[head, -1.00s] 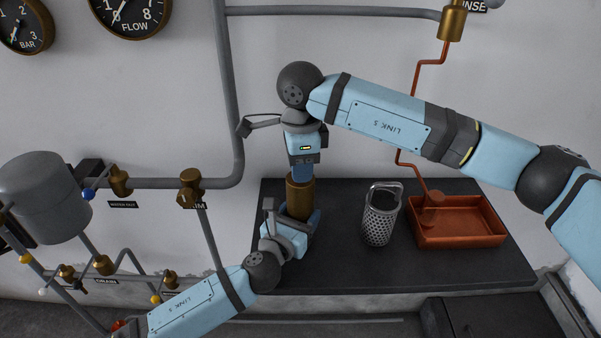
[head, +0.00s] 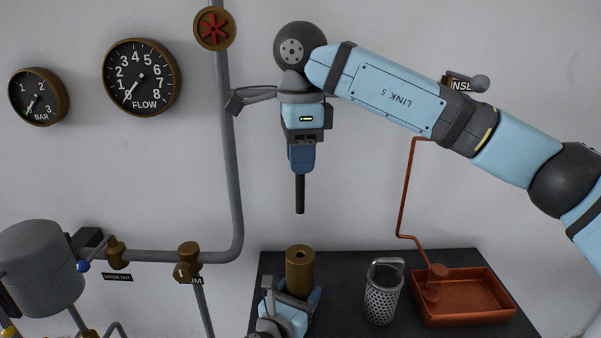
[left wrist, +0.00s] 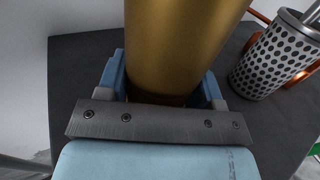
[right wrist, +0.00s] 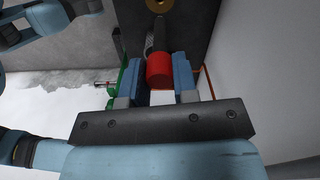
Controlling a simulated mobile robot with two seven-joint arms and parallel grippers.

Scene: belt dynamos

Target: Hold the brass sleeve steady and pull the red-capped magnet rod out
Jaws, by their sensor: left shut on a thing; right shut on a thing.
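The brass sleeve (head: 300,268) stands upright on the dark bench, a round hole showing in its top. My left gripper (head: 299,296) is shut around its lower part, and the sleeve (left wrist: 180,45) fills the left wrist view between the fingers. My right gripper (head: 301,160) is well above, pointing down, shut on the magnet rod (head: 300,195). The dark rod hangs vertically, its lower end clear of the sleeve with wall visible between them. The red cap (right wrist: 160,70) is between the right fingers in the right wrist view; the fingers hide it in the head view.
A perforated metal basket (head: 382,300) and an orange tray (head: 465,318) stand on the bench (head: 345,262) right of the sleeve. A grey vertical pipe (head: 228,150) runs on the wall left of my right gripper. The wall space right of the rod is mostly clear.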

